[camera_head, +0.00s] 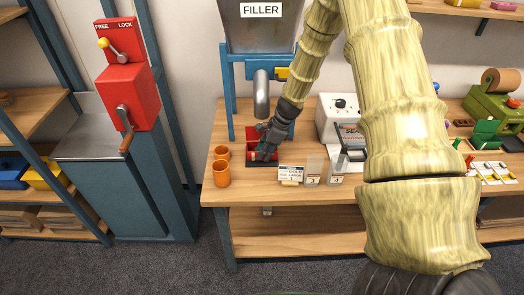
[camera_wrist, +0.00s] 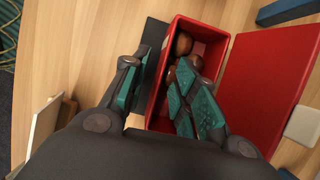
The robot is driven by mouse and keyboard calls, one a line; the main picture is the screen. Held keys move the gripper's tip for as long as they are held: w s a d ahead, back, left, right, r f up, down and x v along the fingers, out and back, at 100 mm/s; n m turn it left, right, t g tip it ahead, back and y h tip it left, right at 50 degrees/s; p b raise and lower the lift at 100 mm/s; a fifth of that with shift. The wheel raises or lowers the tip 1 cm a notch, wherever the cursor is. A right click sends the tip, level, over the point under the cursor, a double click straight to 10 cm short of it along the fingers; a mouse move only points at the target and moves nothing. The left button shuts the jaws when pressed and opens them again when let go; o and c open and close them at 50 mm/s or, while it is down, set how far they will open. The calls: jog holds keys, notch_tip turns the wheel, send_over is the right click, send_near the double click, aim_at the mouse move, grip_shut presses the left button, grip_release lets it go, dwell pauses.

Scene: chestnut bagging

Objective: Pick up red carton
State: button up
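The red carton (camera_wrist: 214,36) stands open in the wrist view with several brown chestnuts (camera_wrist: 187,45) inside it. Its red lid flap (camera_wrist: 268,85) spreads out to the right. My gripper (camera_wrist: 156,92) is open over the carton's left wall: one finger is outside the wall and the other is inside the carton. A gap shows between the fingers and I cannot tell if either pad touches the wall. In the head view the carton (camera_head: 253,147) sits on the table below the filler spout (camera_head: 262,95), partly hidden by my gripper (camera_head: 266,149).
Two orange cups (camera_head: 221,173) stand left of the carton. Small cards (camera_head: 291,174) and a white sealing machine (camera_head: 338,117) stand to its right. The filler's blue frame (camera_head: 229,90) rises behind. The table's front edge (camera_head: 240,200) is clear at left.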

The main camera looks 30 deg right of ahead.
jog(key=shift+a+f, duration=0.1)
jog(key=shift+f, duration=0.25)
jog(key=shift+c, duration=0.4)
grip_shut()
jog(key=shift+r, duration=0.15)
